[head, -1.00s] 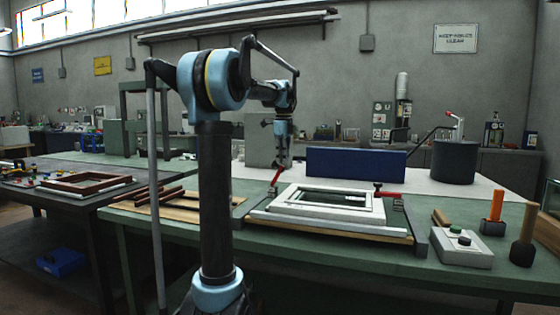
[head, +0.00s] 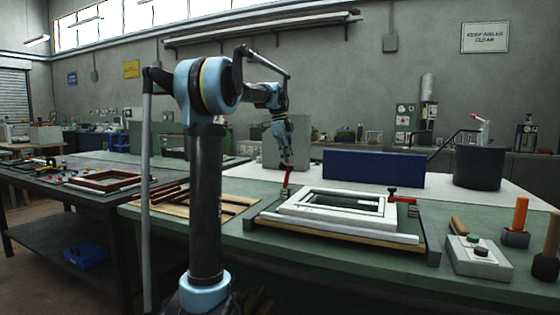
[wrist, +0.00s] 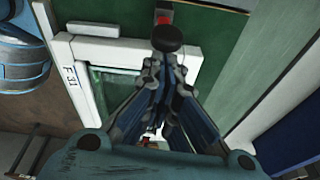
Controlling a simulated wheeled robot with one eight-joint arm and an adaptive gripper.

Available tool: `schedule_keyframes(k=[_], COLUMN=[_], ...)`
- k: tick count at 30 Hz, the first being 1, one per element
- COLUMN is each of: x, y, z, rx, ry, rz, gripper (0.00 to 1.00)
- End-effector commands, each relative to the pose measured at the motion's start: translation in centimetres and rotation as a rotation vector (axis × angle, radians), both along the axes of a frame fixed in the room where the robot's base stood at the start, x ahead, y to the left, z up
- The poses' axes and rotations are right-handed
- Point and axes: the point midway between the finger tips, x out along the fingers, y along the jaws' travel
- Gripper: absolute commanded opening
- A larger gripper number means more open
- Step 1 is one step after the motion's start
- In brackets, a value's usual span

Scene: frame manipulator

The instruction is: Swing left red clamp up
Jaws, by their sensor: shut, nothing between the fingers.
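The left red clamp (head: 287,181) stands at the left end of the white frame (head: 325,220), its red lever nearly upright. In the wrist view, a bit of its red part (wrist: 163,17) and a round black knob (wrist: 167,39) show just ahead of the fingertips. My gripper (head: 288,161) is shut and empty, pointing down at the top of the lever. In the wrist view, the fingers (wrist: 165,62) come together close to the knob; I cannot tell whether they touch it.
A right red clamp (head: 403,199) lies low at the frame's right side. A blue panel (head: 374,168) stands behind the frame. A grey button box (head: 480,257) and an orange-handled tool (head: 520,214) are at the right. Brown frame strips (head: 185,199) lie at the left.

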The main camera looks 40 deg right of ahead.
Motion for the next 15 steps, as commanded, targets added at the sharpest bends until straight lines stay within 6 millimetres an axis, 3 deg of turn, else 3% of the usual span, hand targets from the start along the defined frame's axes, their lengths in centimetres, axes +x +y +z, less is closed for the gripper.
schedule_keyframes(k=[15], x=[1.8], y=[0.9], z=[-0.1], rx=[0.001], ry=[-0.001], rz=[-0.003], gripper=[0.00])
